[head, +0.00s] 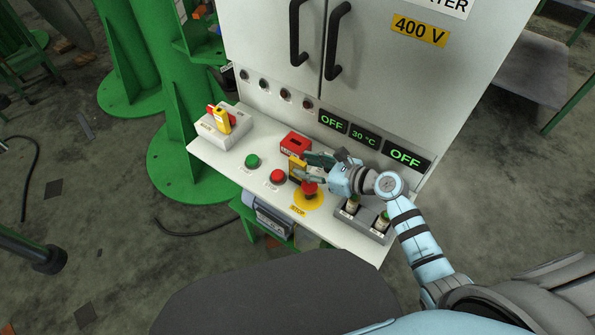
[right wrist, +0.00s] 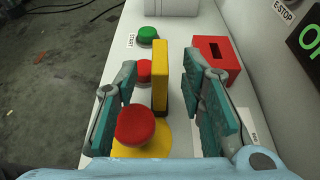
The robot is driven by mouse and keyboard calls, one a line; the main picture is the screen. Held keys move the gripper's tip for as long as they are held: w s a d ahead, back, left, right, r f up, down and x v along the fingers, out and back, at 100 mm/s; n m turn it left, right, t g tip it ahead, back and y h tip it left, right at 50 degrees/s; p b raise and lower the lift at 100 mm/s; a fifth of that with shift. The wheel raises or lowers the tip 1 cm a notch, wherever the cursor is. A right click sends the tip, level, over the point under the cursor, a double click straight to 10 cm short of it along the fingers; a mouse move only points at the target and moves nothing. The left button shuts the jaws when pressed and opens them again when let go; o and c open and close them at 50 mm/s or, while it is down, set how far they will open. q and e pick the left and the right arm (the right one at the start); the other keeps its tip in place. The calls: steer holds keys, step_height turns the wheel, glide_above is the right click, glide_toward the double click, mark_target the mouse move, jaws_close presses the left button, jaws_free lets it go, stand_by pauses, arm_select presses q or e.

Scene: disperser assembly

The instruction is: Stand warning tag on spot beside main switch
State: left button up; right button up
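The warning tag appears to be the thin yellow upright plate (head: 297,168), standing on the white shelf beside the red slotted block. In the right wrist view the yellow plate (right wrist: 160,75) is between the two fingers of my right gripper (right wrist: 160,105), with a gap on each side. My right gripper (head: 312,168) is open, low over the shelf. The main switch seems to be the pale box (head: 226,128) with a red and yellow handle at the shelf's left end. I cannot make out the spot beside it. My left gripper is not in view.
The white shelf (head: 330,222) also carries a green button (head: 252,161), a red button (head: 277,177), a red stop knob (head: 309,188) on a yellow disc, the red slotted block (head: 295,142) and a grey holder (head: 362,218) at right. The cabinet (head: 270,45) rises behind.

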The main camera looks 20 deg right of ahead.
mark_target(294, 162)
steer(key=x, duration=0.3)
steer(key=shift+w+a+b, duration=0.2)
steer(key=shift+w+b, duration=0.15)
jaws_close()
